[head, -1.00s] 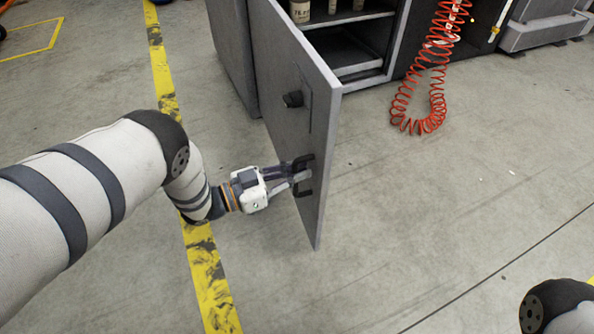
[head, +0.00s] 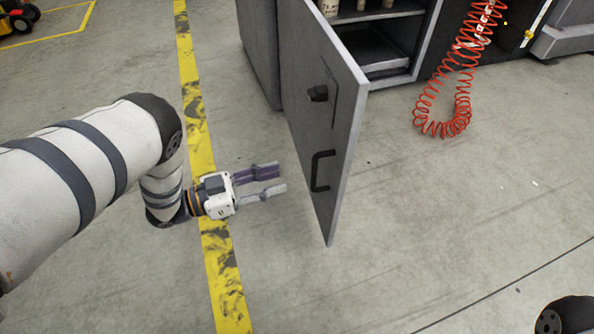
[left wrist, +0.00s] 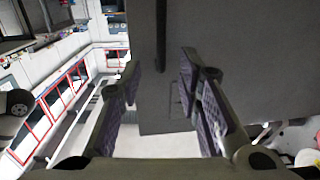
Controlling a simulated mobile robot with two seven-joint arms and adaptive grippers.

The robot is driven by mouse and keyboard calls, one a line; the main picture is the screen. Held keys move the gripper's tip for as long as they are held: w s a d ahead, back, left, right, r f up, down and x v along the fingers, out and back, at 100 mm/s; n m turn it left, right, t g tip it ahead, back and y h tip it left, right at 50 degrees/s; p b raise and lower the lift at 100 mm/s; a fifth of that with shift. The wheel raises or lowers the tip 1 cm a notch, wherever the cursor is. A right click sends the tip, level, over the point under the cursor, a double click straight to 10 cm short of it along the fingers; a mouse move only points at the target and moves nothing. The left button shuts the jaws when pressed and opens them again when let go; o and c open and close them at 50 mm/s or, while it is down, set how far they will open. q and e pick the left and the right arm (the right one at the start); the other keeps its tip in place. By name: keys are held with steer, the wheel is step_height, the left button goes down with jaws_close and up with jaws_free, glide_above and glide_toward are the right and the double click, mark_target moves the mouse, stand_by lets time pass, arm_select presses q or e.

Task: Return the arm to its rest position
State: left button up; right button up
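My left gripper (head: 265,181) is open and empty in the head view, to the left of the cabinet door and apart from it. The grey cabinet door (head: 345,115) stands wide open, with a black handle (head: 320,171) and a dark knob above it. In the left wrist view, the two fingers (left wrist: 160,95) are spread, with the door panel (left wrist: 230,60) beyond them. My right gripper is not in view; only a piece of my right arm shows at the bottom right of the head view.
The open cabinet (head: 410,45) has containers on its upper shelf. A red coiled hose (head: 440,118) hangs to its right. A yellow floor line (head: 196,110) runs beneath my left arm. The floor (head: 440,220) right of the door is clear.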

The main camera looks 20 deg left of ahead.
arm_select(q)
steer(key=shift+s+a, duration=0.5)
steer(key=shift+a, duration=0.05)
